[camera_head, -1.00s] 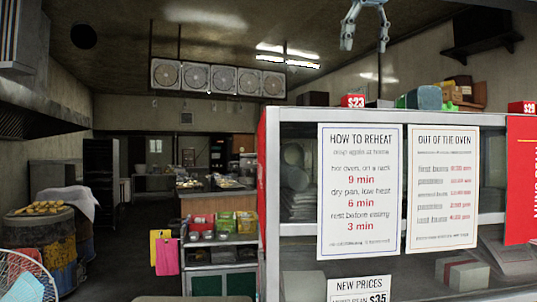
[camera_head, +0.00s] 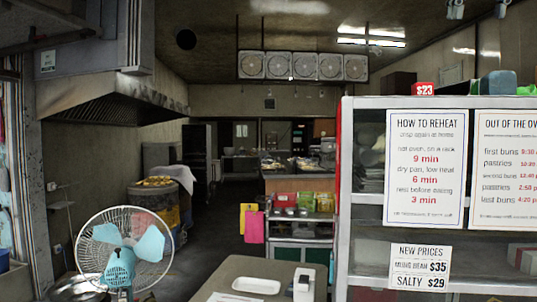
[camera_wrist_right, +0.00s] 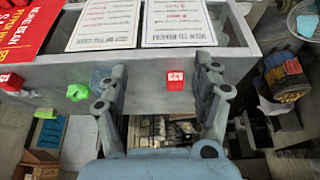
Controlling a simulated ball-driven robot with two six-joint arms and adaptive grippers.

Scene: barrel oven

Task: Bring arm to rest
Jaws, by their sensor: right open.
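My right gripper (camera_head: 479,9) shows only by its two fingertips at the top right edge of the head view. They are apart, with nothing between them. In the right wrist view the same gripper (camera_wrist_right: 160,82) has its grey fingers spread and empty, in front of the display case (camera_wrist_right: 140,95). A red price tag (camera_wrist_right: 175,77) shows between the fingers there, but I cannot tell how far off it is. The rest of the right arm is out of the head view. My left gripper is in neither view.
The display case (camera_head: 358,103) with paper posters (camera_head: 426,165) fills the right side. A table (camera_head: 228,279) with a white tray (camera_head: 256,286) stands in front. A fan (camera_head: 124,250) is at lower left. The dark floor aisle (camera_head: 208,245) is open at mid-left.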

